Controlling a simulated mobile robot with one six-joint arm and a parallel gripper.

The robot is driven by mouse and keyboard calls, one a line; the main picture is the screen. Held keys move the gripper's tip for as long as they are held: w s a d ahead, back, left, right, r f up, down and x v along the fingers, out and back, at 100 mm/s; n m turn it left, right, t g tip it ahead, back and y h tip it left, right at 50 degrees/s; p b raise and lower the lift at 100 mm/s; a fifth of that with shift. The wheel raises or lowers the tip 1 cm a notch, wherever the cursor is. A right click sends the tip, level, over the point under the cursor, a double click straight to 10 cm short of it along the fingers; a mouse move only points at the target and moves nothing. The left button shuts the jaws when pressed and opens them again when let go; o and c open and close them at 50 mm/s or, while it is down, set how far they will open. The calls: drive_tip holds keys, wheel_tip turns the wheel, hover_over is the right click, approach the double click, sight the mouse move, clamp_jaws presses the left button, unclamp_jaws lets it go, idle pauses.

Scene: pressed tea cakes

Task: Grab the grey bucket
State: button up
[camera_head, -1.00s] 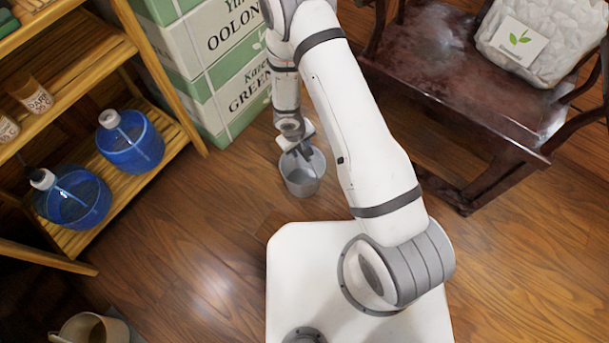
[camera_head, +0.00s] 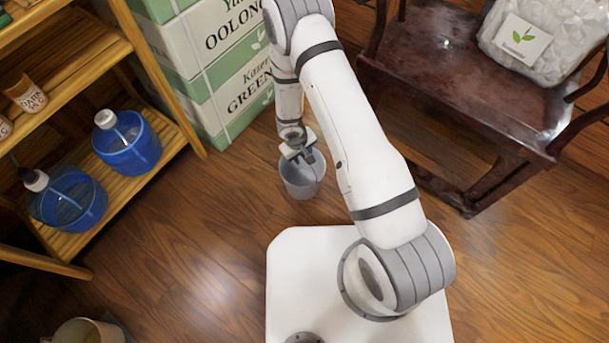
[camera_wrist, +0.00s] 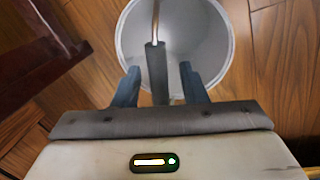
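The grey bucket (camera_head: 302,187) stands on the wooden floor, just beyond the front of my white base in the head view. In the wrist view I look down into the bucket (camera_wrist: 208,40), whose round rim fills the upper middle. Its handle has a dark grip (camera_wrist: 156,68) that runs between my fingers. My gripper (camera_wrist: 159,82) is open, with one finger on each side of the grip and a gap showing on both sides. In the head view my gripper (camera_head: 303,152) is over the bucket's opening and partly hides the handle.
Stacked tea boxes (camera_head: 215,75) stand behind and left of the bucket. A wooden shelf (camera_head: 180,130) with blue bottles is at the left. A dark wooden chair (camera_head: 470,85) is at the right. Floor around the grey bucket is clear.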

drive_tip(key=shift+f+b, duration=0.2)
drive_tip(key=shift+b, duration=0.25)
drive_tip(key=shift+c, duration=0.5)
clamp_jaws()
idle(0.5)
